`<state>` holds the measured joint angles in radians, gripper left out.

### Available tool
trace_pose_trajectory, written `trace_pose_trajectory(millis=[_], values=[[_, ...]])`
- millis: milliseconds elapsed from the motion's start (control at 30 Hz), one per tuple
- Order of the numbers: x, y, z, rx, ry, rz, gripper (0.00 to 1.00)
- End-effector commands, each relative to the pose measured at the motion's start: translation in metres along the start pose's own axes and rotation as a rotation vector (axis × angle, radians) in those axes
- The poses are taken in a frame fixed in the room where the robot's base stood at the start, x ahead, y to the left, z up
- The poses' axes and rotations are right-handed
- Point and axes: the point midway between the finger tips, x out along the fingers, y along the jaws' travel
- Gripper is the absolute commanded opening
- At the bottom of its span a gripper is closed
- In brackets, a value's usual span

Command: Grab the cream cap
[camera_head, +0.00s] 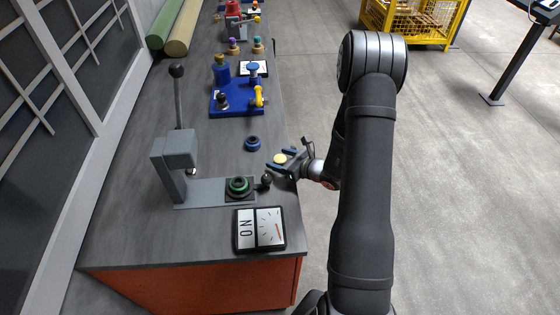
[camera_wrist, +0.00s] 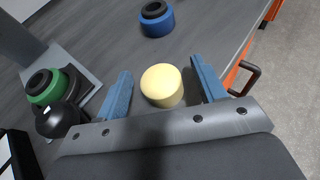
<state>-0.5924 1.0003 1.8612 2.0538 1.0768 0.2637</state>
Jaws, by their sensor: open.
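The cream cap (camera_wrist: 162,86) is a small pale yellow round piece. In the wrist view it sits between the two blue fingers of my open gripper (camera_wrist: 163,88), with a gap on each side. In the head view the cream cap (camera_head: 280,159) shows between the fingertips of my gripper (camera_head: 282,160), near the right edge of the grey bench. I cannot tell whether it rests on the bench or how far the fingers are above it.
A blue ring-shaped piece (camera_head: 252,143) lies just beyond. A lever press (camera_head: 178,150) with a green piece (camera_head: 238,186) and black ball knob (camera_head: 265,180) stands left. A blue fixture (camera_head: 237,98) stands farther back. The bench (camera_head: 150,235) is clear at front left.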

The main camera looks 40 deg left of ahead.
Motion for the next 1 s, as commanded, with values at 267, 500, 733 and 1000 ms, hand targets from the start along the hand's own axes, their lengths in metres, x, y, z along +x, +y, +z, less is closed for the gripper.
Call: trace_pose_trajectory(millis=[267,500,733,1000], values=[[0.0055,0.0,-0.0001,0.0,0.0,0.0,0.64],[0.0053,-0.0001,0.0,0.0,0.0,0.0,0.23],[0.0052,-0.0001,0.0001,0.0,0.0,0.0,0.15],[0.0026,-0.0005,0.0079,-0.002,-0.001,-0.001,0.15]])
